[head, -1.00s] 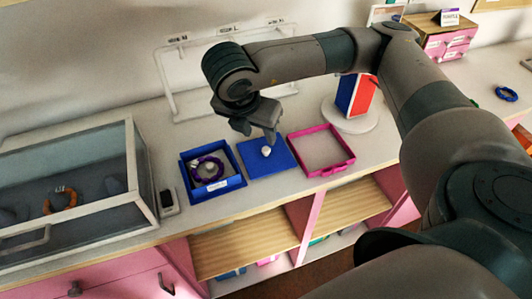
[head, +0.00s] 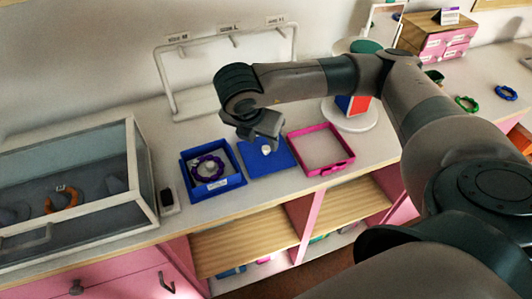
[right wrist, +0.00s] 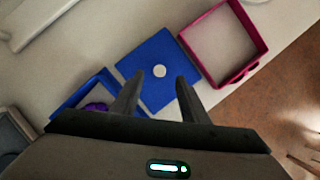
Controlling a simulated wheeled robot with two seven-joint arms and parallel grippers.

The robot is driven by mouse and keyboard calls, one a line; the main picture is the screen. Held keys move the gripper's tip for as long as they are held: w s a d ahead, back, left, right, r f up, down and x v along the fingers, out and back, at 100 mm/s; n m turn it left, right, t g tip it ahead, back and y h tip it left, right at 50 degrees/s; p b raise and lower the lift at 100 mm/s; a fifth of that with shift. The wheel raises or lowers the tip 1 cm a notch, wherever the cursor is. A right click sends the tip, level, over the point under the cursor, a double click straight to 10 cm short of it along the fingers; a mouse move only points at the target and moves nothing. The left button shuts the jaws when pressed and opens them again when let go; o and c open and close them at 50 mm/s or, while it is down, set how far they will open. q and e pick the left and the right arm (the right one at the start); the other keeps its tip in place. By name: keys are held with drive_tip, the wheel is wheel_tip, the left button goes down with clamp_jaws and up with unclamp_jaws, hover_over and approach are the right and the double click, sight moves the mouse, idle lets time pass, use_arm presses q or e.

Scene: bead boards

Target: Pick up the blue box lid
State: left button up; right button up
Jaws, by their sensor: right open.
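The blue box lid (head: 277,163) lies flat on the counter between the blue box and the pink tray, with a round white knob (head: 266,149) at its middle. The lid also shows in the right wrist view (right wrist: 142,58), with its knob (right wrist: 160,71) beyond and between the fingertips. My right gripper (head: 267,143) is above the lid, partly hiding its far side. In the right wrist view the two fingers of my right gripper (right wrist: 157,88) are apart with nothing between them. My left gripper is not in view.
The blue box (head: 229,187) holding a purple bracelet (head: 207,168) stands left of the lid. The pink tray (head: 345,165) is close on its right. A glass case (head: 142,165) stands at the left and a white rack (head: 172,103) behind. The counter's front edge is near.

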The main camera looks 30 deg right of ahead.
sight(266, 148)
drive_tip(key=p+x, duration=0.2)
drive_tip(key=x, duration=0.2)
drive_tip(key=shift+w+d+f, duration=0.15)
drive_tip(key=shift+f, duration=0.3)
drive_tip(key=shift+c, duration=0.3)
clamp_jaws()
